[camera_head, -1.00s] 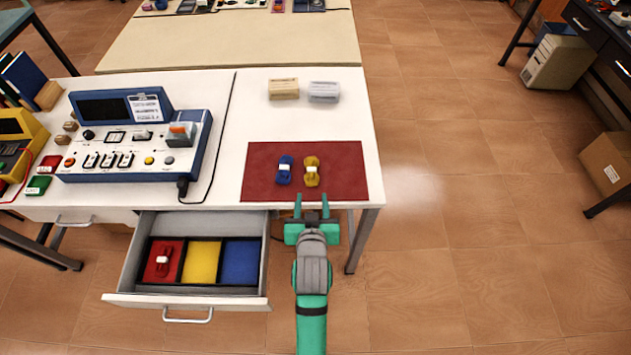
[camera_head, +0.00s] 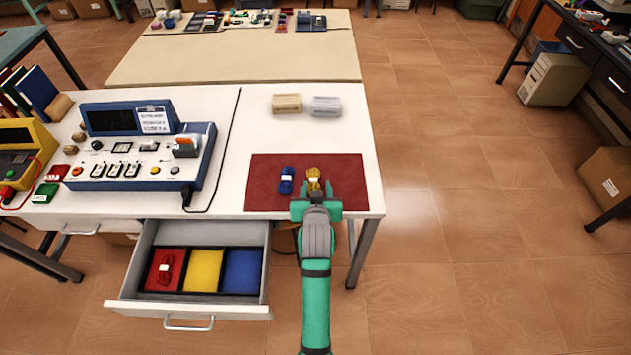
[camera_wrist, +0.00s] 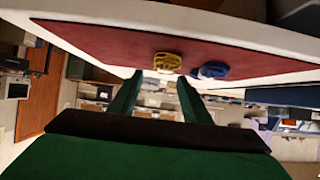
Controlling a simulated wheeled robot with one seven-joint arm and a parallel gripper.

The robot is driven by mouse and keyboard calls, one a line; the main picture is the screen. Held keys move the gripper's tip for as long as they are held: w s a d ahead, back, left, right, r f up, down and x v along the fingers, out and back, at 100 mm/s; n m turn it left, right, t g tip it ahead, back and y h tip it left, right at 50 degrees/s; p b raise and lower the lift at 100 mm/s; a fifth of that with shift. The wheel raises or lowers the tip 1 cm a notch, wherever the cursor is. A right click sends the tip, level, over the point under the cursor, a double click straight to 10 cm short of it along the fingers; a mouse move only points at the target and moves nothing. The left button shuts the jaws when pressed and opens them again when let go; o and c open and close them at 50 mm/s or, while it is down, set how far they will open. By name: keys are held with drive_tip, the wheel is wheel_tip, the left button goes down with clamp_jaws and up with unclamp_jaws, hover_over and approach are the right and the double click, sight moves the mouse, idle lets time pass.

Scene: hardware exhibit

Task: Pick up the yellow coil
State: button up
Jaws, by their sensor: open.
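The yellow coil (camera_head: 313,178) lies on the red mat (camera_head: 262,203) on the white table, just right of the blue coil (camera_head: 286,181). My gripper (camera_head: 315,192) is open at the mat's near edge, and its fingers reach toward the yellow coil and partly cover its near side. In the wrist view the yellow coil (camera_wrist: 167,61) shows beyond my open fingers (camera_wrist: 160,88), with its pale band toward me and the blue coil (camera_wrist: 211,70) to its right. I cannot tell whether a finger touches the yellow coil; nothing is gripped.
An open drawer (camera_head: 120,303) below the table holds a red compartment with a red coil (camera_head: 165,267), a yellow compartment (camera_head: 203,270) and a blue compartment (camera_head: 241,271). A control console (camera_head: 140,150) stands at left. Two small blocks (camera_head: 305,104) sit behind the mat.

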sight(313, 179)
drive_tip(key=w+f, duration=0.1)
drive_tip(key=w+a+f, duration=0.1)
drive_tip(key=w, duration=0.1)
drive_tip(key=shift+a, duration=0.15)
drive_tip(key=shift+w+f, duration=0.25)
drive_tip(key=shift+w, duration=0.15)
drive_tip(key=shift+w+d, duration=0.1)
drive_tip(key=shift+d, duration=0.1)
clamp_jaws()
drive_tip(key=shift+r, duration=0.1)
